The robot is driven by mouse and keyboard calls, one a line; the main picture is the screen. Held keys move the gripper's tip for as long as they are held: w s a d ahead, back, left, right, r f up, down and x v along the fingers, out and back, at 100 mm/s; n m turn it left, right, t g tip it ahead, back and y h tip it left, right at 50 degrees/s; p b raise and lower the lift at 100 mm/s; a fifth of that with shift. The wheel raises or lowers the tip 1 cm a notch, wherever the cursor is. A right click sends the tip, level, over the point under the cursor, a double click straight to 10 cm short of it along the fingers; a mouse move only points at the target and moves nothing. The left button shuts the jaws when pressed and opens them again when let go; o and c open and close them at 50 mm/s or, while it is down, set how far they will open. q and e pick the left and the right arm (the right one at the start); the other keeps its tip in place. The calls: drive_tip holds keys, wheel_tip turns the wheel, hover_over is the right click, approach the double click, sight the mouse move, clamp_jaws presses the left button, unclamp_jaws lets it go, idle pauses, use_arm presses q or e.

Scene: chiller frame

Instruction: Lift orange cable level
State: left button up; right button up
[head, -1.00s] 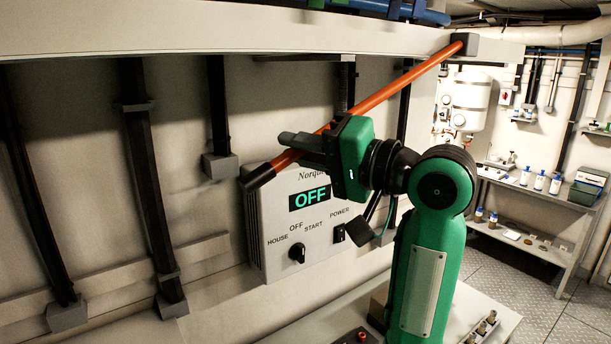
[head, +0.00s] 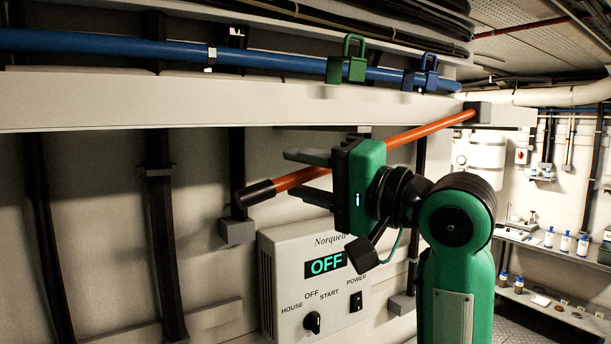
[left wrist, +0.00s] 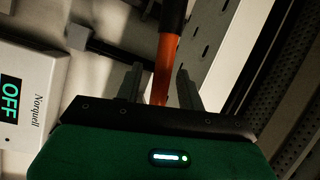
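The orange cable (head: 428,129) is a straight, rod-like length. In the left wrist view the cable (left wrist: 160,80) runs between the two spread fingers (left wrist: 160,88), close to the right one. I cannot tell whether it touches. My right gripper is not in view.
A Norquell control box (head: 290,288) reading OFF is on the wall below the gripper. The pale beam (head: 200,103) runs above the cable. A blue pipe (head: 110,45) with a green padlock (head: 346,68) and a blue padlock (head: 421,78) lies above that.

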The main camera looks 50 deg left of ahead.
use_arm(q)
drive_tip(key=shift+w+d+f, duration=0.1)
drive_tip(key=shift+d+f, duration=0.05)
drive_tip(key=shift+d, duration=0.1)
drive_tip(key=b+v, duration=0.6)
drive_tip(key=v, duration=0.7)
drive_tip(key=shift+d+b, duration=0.15)
drive_tip(key=shift+b, duration=0.15)
